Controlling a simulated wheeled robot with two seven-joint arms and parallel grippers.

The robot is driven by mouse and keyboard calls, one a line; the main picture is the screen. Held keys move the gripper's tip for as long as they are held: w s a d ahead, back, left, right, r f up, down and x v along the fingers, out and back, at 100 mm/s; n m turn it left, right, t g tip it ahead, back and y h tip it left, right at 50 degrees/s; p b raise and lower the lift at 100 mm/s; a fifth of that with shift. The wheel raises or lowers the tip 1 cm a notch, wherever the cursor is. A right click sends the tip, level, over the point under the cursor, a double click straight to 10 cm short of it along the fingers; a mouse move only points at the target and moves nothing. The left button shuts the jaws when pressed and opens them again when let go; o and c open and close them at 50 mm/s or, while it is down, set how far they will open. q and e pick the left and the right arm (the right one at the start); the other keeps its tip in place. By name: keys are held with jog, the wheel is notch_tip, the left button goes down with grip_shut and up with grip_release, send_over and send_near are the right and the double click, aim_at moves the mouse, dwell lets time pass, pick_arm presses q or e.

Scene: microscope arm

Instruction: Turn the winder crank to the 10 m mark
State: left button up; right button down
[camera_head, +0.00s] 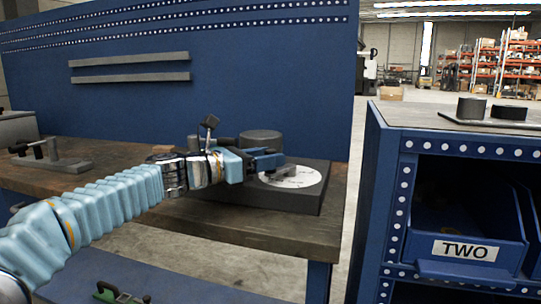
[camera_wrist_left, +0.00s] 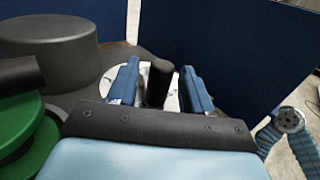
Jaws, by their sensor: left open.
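The winder stands on the bench as a dark square base (camera_head: 290,203) with a dark round drum (camera_head: 261,139) at its back. A white dial (camera_head: 305,180) with markings lies on top; its marks are too small to read. My left gripper (camera_head: 266,160) is over the dial, partly covering it and the crank. In the left wrist view, a dark upright crank handle (camera_wrist_left: 159,82) stands between the two open blue fingers, with gaps visible on both sides. The drum also shows there (camera_wrist_left: 48,40).
A wooden bench (camera_head: 120,155) holds a small grey fixture (camera_head: 52,160) at the left. A blue panel (camera_head: 250,60) rises behind. To the right, a blue shelf unit holds a bin labelled TWO (camera_head: 465,235). A green round part (camera_wrist_left: 22,130) shows at left in the wrist view.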

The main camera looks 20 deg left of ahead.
pick_arm(q)
jog(key=shift+w+d, duration=0.45)
grip_shut()
jog(key=shift+w+a+r+m+g+h+p, duration=0.2)
jog(key=shift+r+m+g+h+p, duration=0.15)
jog(key=shift+p, duration=0.45)
jog(key=shift+w+a+f+m+g+h+p, duration=0.1)
jog(key=shift+a+f+m+g+h+p, duration=0.15)
jog(key=shift+m+g+h+p, duration=0.25)
jog(key=shift+d+f, duration=0.1)
grip_release()
